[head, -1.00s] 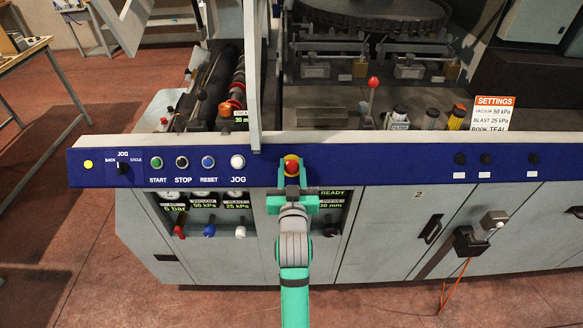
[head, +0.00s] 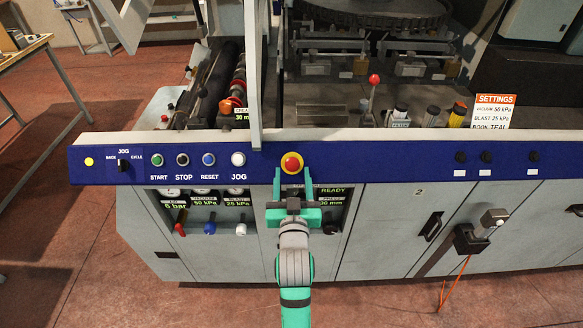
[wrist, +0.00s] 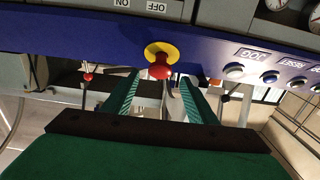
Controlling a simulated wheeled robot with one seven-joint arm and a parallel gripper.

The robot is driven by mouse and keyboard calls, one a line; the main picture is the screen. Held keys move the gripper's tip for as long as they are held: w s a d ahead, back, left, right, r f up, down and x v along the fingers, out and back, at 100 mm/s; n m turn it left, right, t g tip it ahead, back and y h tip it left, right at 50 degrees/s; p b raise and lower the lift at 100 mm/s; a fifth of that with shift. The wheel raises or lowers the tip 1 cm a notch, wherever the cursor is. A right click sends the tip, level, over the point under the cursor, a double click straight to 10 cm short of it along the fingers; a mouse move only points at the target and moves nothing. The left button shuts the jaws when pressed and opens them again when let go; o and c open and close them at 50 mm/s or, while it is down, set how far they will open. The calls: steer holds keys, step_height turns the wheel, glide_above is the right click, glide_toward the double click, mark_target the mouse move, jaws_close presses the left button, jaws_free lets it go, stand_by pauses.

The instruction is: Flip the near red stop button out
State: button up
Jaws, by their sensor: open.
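The red stop button (head: 291,163) is a round red mushroom head on a yellow disc, set in the blue panel in front of me. In the wrist view the button (wrist: 159,66) shows ahead of my fingers, near the top middle. My gripper (head: 292,180) is open and empty, just below the button in the head view. In the wrist view the two green fingers of my gripper (wrist: 160,92) stand apart, with the button beyond and between their tips. They do not appear to touch it. Whether the button is pressed in or out I cannot tell.
The blue panel (head: 400,162) also carries START (head: 157,160), STOP (head: 183,160), RESET (head: 208,160) and JOG (head: 238,160) buttons to the left. Small black knobs are at the right. A grey upright post (head: 253,80) rises behind the panel, left of the button.

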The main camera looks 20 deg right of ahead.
steer(key=v, duration=0.6)
steer(key=shift+s, duration=0.15)
steer(key=shift+a, duration=0.1)
steer(key=s+a+f+n+y, duration=0.3)
steer(key=s+a+f+y, duration=0.1)
steer(key=s+a+f, duration=0.85)
steer(key=s+a+y, duration=0.1)
steer(key=s+a, duration=0.2)
steer(key=s, duration=0.3)
steer(key=s+a+f+n+y, duration=0.1)
steer(key=s+a, duration=0.2)
steer(key=s, duration=0.4)
steer(key=s+a+f+g+y, duration=0.1)
steer(key=s+a, duration=0.2)
steer(key=s, duration=0.4)
steer(key=shift+f+n, duration=0.25)
steer(key=shift+n, duration=0.15)
